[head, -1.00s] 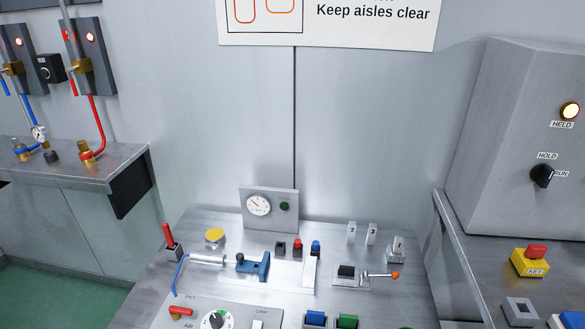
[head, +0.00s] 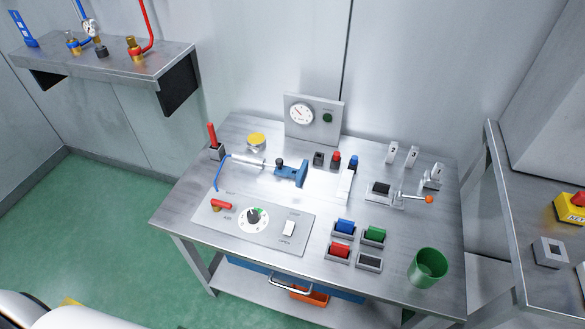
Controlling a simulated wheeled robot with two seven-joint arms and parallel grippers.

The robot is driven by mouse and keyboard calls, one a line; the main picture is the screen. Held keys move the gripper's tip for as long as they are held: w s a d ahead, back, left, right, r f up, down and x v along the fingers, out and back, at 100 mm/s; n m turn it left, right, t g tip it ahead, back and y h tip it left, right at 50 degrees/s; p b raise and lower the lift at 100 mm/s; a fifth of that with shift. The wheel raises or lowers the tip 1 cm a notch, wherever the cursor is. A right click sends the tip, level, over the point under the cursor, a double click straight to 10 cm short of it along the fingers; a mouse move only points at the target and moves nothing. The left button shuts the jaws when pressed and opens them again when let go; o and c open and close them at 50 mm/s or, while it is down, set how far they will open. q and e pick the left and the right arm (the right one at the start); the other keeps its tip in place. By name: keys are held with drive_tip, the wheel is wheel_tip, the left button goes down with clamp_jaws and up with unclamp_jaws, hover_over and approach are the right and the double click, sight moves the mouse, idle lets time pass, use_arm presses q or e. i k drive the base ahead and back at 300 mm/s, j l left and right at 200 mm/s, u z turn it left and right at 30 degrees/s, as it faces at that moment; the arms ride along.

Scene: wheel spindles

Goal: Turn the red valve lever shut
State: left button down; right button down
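A short red lever (head: 221,204) on a brass-coloured fitting lies on the sloped control panel (head: 270,238) at the left front of the central table, by a label that seems to read AIR. It lies roughly along the panel's width. A second red lever (head: 211,134) stands upright in a grey block at the table's left back corner. A brass valve fitting (head: 136,47) with a red collar and red pipe sits on the left shelf. Neither of my grippers is in view.
The central table also holds a blue clamp (head: 291,173), a gauge panel (head: 314,118), coloured blocks in sockets and a green cup (head: 428,267). A side bench (head: 497,200) stands at the right. Green floor (head: 100,210) is open at the left.

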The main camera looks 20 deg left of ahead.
sight(217, 205)
drive_tip(key=u, duration=1.15)
